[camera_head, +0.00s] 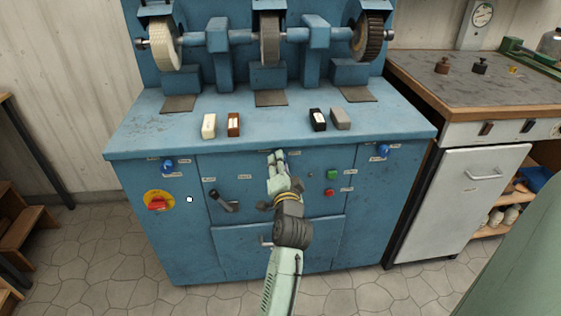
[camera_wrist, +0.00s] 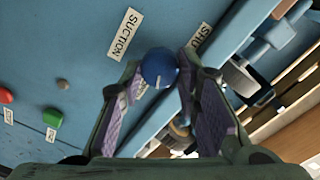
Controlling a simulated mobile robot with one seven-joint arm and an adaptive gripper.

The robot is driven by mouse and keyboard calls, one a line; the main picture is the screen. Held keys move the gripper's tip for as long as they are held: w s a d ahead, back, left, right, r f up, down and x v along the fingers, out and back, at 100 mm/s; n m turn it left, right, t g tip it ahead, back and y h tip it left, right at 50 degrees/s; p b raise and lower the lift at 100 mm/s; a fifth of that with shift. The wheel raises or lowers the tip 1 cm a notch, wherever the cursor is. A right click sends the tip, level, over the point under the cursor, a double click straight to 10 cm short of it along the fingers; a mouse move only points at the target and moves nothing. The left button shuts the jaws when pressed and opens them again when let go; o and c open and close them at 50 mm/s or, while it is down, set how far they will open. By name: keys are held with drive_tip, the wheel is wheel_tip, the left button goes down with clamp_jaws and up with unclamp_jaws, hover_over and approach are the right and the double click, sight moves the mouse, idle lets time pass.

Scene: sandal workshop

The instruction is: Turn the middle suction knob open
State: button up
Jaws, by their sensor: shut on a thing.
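The middle suction knob (camera_wrist: 159,66) is a round blue knob on the blue machine's front panel. In the wrist view it sits between the two purple-padded fingers of my gripper (camera_wrist: 160,82), which is shut on it. A SUCTION label (camera_wrist: 125,34) is beside it, and a label partly hidden by a finger, reading "SHU", is on the other side. A pale mark shows on the knob's face. In the head view my gripper (camera_head: 273,162) is at the panel's top middle, just under the worktop edge, and hides the knob.
Two other blue knobs are at the left (camera_head: 168,165) and right (camera_head: 382,151). Below are a red switch (camera_head: 157,203), a black lever (camera_head: 222,200), a green button (camera_head: 333,174) and a red button (camera_head: 330,191). The blue worktop (camera_head: 270,128) overhangs and carries several small blocks.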

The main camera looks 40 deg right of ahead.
drive_tip(key=shift+m+p, duration=1)
drive_tip(key=shift+m, duration=1.2)
drive_tip(key=o, duration=1.2)
drive_tip(key=v, duration=1.2)
drive_tip(key=shift+r, duration=0.1)
drive_tip(key=shift+d, duration=0.1)
